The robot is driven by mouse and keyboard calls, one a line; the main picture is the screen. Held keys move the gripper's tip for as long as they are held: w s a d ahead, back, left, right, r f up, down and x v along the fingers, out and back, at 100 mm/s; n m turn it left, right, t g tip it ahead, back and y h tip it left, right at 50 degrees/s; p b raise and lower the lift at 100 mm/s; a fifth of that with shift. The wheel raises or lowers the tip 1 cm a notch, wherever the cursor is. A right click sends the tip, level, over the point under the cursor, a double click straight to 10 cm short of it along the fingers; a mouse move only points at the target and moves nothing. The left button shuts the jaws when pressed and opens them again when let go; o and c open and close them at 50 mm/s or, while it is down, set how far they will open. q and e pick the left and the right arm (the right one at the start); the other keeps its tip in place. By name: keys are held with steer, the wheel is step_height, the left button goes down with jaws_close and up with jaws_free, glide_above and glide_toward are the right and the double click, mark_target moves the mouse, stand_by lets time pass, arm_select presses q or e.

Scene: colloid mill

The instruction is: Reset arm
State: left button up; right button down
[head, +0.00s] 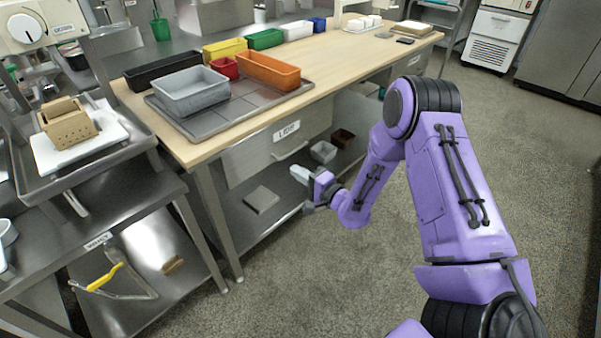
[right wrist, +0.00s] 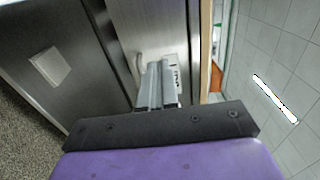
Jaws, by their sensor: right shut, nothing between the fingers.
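My right arm is purple and comes in from the right in the head view. Its gripper (head: 300,174) is held in front of the wooden-topped workbench (head: 330,68), below the level of the top and near the drawer (head: 284,140). In the right wrist view the right gripper's fingers (right wrist: 156,88) are together with nothing between them, pointing toward the drawer front. My left arm and gripper do not show.
A grey bin (head: 192,92) stands on a dark tray (head: 222,122) on the bench, with coloured bins behind it. A steel table with a brown box (head: 68,124) on a white scale is at left. Floor (head: 330,290) between the tables and my right arm is clear.

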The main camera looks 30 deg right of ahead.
steer(key=shift+s, duration=0.25)
steer(key=s+a+f+n+g+h+p, duration=0.2)
steer(key=s+f+n+g+h+p, duration=0.35)
steer(key=s+f, duration=0.8)
steer(key=s+a+n+g+h+p, duration=0.1)
steer(key=s+g, duration=0.8)
steer(key=s, duration=1.2)
steer(key=shift+s+a+n+h+p, duration=0.35)
steer(key=shift+a+n+p, duration=0.6)
steer(key=shift+n, duration=0.2)
